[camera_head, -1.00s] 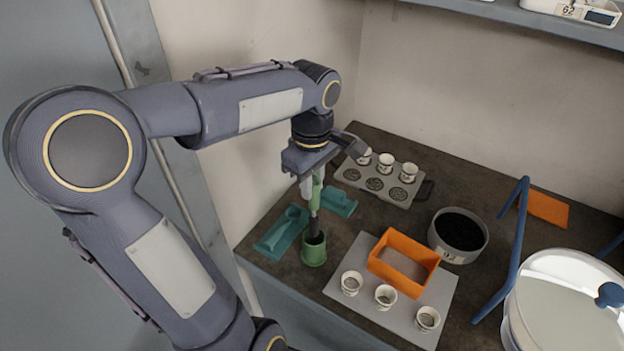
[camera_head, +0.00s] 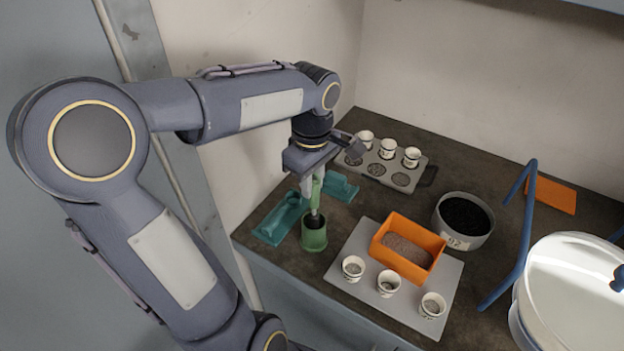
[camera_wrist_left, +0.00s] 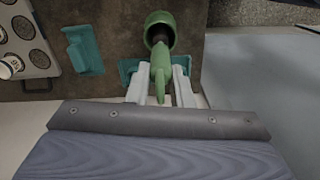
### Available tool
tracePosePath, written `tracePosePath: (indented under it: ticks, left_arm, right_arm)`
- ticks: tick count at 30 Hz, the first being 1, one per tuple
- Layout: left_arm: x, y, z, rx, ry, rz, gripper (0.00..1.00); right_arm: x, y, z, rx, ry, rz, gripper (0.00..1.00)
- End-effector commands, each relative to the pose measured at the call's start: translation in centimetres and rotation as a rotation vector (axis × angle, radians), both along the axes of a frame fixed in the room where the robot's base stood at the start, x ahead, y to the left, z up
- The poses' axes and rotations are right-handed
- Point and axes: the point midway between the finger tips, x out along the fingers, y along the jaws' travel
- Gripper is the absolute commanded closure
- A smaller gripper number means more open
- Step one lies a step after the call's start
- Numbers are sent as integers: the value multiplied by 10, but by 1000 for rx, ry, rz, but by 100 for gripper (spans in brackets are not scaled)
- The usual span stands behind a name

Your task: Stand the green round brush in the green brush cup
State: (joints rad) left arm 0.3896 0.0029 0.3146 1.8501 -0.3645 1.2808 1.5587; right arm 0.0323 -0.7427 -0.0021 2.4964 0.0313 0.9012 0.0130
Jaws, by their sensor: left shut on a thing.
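The green round brush (camera_head: 316,196) is upright, its green handle between the fingers of my left gripper (camera_head: 311,184), which is shut on it. The brush's dark lower end reaches into the mouth of the green brush cup (camera_head: 314,237) on the bench. In the left wrist view the brush handle (camera_wrist_left: 160,70) runs from my left gripper (camera_wrist_left: 160,88) into the open cup (camera_wrist_left: 161,20). The dark bristles are partly hidden inside the cup, and I cannot tell whether they touch its bottom. My right gripper is not in view.
Teal holders (camera_head: 283,219) and (camera_head: 340,187) lie beside the cup. To the right are a grey mat (camera_head: 345,281) with several small cups, an orange box (camera_head: 437,247), a dark-filled pan (camera_head: 483,238) and a blue bar (camera_head: 522,245). A cup tray (camera_head: 424,163) stands behind.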

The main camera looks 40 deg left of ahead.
Motion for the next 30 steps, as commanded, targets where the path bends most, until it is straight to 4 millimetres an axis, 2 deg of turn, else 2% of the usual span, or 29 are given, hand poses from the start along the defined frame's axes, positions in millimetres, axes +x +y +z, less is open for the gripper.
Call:
tracePosePath:
  ticks: [1, 6, 7, 17, 27, 30]
  left_arm:
    - [0, 0, 0, 0, 0, 0, 79]
    - [0, 0, 0, 0, 0, 0, 57]
    - [0, 0, 0, 0, 0, 0, 55]
    - [1, 0, 6, 0, -2, 0, 55]
    - [1, 0, 60, 1, -4, -1, 55]
    - [1, 0, 71, 0, -2, 0, 55]
  right_arm:
    - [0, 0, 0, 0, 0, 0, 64]
    - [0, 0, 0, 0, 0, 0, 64]
    - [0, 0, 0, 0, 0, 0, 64]
    - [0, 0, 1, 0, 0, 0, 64]
    - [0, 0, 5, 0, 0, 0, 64]
    - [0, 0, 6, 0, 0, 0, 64]
